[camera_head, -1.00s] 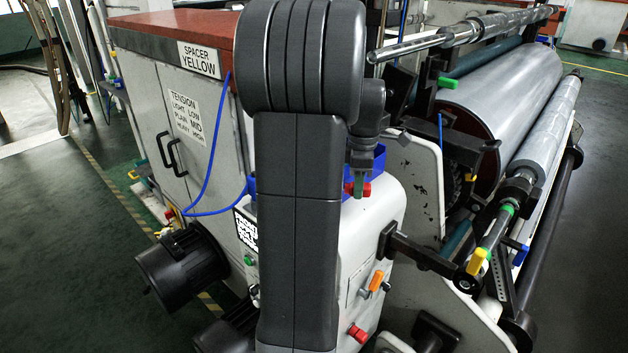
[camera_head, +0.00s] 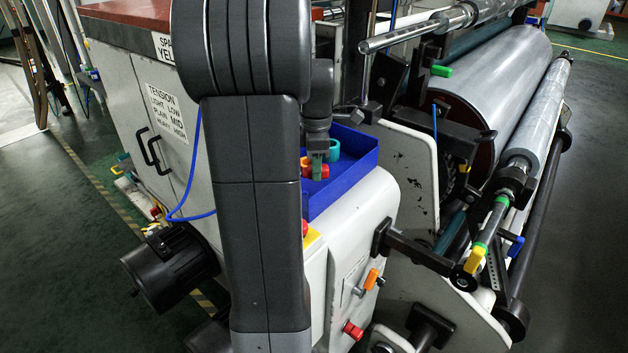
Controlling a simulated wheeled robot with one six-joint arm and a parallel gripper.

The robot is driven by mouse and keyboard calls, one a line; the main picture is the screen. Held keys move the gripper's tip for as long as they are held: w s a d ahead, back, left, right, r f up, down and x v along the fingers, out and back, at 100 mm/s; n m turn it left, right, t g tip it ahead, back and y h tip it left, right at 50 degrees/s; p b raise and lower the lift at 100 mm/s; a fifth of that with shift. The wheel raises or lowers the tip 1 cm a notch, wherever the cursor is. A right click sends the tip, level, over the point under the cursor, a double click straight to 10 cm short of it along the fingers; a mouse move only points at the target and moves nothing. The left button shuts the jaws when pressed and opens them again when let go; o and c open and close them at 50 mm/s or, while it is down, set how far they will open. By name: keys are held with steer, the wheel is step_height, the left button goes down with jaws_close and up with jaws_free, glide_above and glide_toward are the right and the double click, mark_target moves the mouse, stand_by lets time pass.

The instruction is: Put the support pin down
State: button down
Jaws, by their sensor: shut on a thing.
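My gripper (camera_head: 316,155) is over the blue tray (camera_head: 342,198), pointing down, with greenish fingertips. It is shut on a small red piece, which I take for the support pin (camera_head: 306,167); red shows on both sides of the fingertips. The pin is at or just above the tray's inside; I cannot tell whether it touches the floor. My arm hides the tray's left part.
A teal ring-shaped piece (camera_head: 333,148) is in the tray behind the gripper. The tray sits on the white machine housing (camera_head: 355,215). A grey cabinet (camera_head: 150,100) stands left. The winder's large roller (camera_head: 505,85) and a steel bar (camera_head: 395,38) are to the right.

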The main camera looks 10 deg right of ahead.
step_height(320, 180, down, 7)
steer(key=shift+r, duration=0.2)
steer(key=shift+f, duration=0.1)
steer(key=c, duration=1.4)
jaws_free()
step_height(320, 180, up, 12)
steer(key=shift+r, duration=0.15)
